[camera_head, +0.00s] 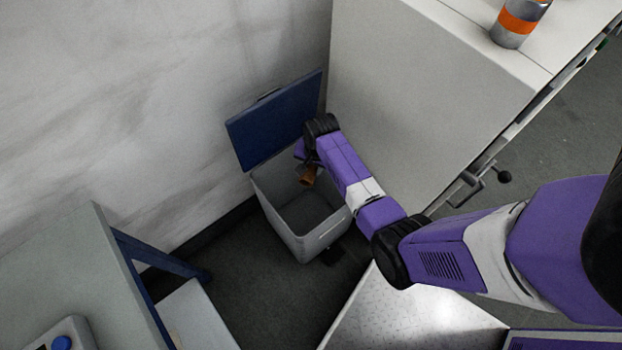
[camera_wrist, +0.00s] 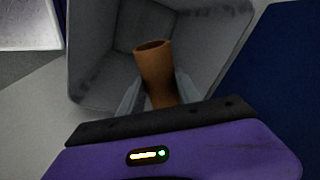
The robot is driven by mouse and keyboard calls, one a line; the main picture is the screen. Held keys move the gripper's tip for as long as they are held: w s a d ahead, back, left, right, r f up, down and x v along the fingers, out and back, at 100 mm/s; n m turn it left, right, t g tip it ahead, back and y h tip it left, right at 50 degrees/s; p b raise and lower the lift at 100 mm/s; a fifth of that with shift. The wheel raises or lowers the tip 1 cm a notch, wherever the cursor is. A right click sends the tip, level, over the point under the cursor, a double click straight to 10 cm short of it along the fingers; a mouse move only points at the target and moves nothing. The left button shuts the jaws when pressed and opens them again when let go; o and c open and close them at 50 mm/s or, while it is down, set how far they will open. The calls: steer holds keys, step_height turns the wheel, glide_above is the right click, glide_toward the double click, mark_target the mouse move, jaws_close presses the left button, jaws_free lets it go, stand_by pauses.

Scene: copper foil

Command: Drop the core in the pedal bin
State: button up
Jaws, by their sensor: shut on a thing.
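The core, a brown hollow tube (camera_wrist: 157,75), is held between the fingers of my gripper (camera_wrist: 156,88) in the wrist view. It also shows in the head view (camera_head: 307,176), over the opening of the pedal bin. The pedal bin (camera_head: 291,238) is a grey, square-mouthed bin on the floor with its dark blue lid (camera_head: 275,118) raised at the back. In the wrist view the bin's grey inner wall (camera_wrist: 92,60) surrounds the tube's upper end. My gripper is shut on the core. How deep the core reaches is hard to tell.
A white cabinet (camera_head: 420,90) stands right of the bin, with a silver and orange can (camera_head: 517,22) on top and a clamp-like handle (camera_head: 474,184) at its edge. A grey table (camera_head: 75,265) with blue legs stands at left. A pale wall (camera_head: 120,110) is behind the bin.

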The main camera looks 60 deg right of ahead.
steer(key=shift+f+b, duration=2.25)
steer(key=shift+f, duration=0.3)
steer(key=o, duration=1.4)
steer(key=shift+r, duration=0.15)
steer(key=r, duration=0.2)
steer(key=s+r+p, duration=0.1)
steer(key=r, duration=0.4)
steer(key=shift+s+a+r+p, duration=0.2)
steer(key=shift+r+p, duration=0.05)
steer(key=shift+p, duration=0.1)
